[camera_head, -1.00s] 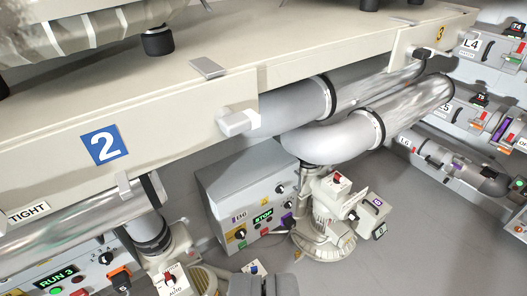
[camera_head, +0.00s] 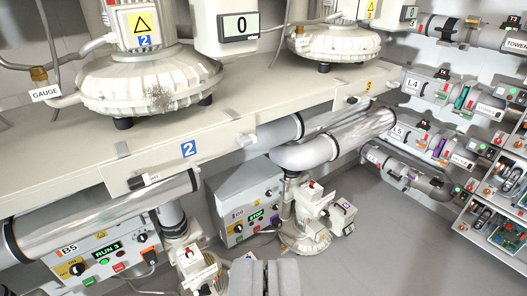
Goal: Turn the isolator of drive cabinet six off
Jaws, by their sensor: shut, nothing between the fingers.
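A grey drive cabinet (camera_head: 222,192) stands under the bench in the middle, with a lit green STOP display (camera_head: 256,216). Its small label is too small to read for certain. A dark rotary knob on a yellow plate (camera_head: 238,229), which looks like the isolator, sits low on the left of its front. The knob's position cannot be read clearly. My gripper (camera_head: 268,264) is at the bottom middle of the picture, shut and empty. It appears below and right of the knob, apart from the cabinet.
A second cabinet (camera_head: 88,258) at lower left shows RUN 3 and a similar yellow-plated knob (camera_head: 72,269). A white motor unit (camera_head: 306,226) stands right of the middle cabinet. Large silver pipes (camera_head: 350,135) and the bench (camera_head: 225,120) hang above. Grey floor (camera_head: 390,240) is clear at right.

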